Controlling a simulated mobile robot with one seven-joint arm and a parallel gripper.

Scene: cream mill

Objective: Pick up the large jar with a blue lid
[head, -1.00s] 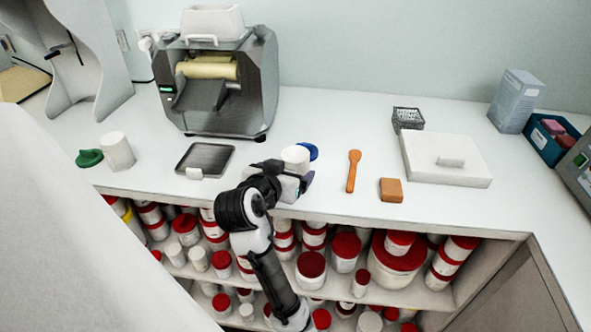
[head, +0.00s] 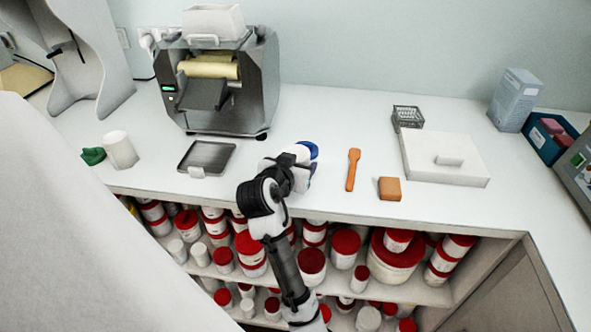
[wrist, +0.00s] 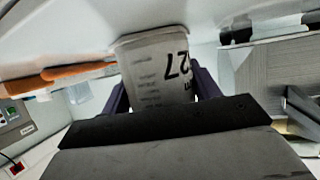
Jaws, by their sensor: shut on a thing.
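My gripper (head: 298,164) is at the counter's front middle, its fingers shut around a white jar. In the wrist view the jar (wrist: 157,66) sits between the two dark fingers, its label with a large "27" facing the camera. In the head view my gripper hides most of the jar. A blue lid (head: 309,149) shows just behind and beside my gripper; I cannot tell whether it is attached to the jar. A second white jar (head: 121,149) stands at the left, with a green lid (head: 93,156) beside it.
A grey mill (head: 218,85) stands at the back left, with a dark tray (head: 207,157) before it. An orange spatula (head: 352,169), an orange-brown block (head: 390,188) and a white slab (head: 444,160) lie to the right. Red-lidded jars (head: 312,262) fill the shelves below.

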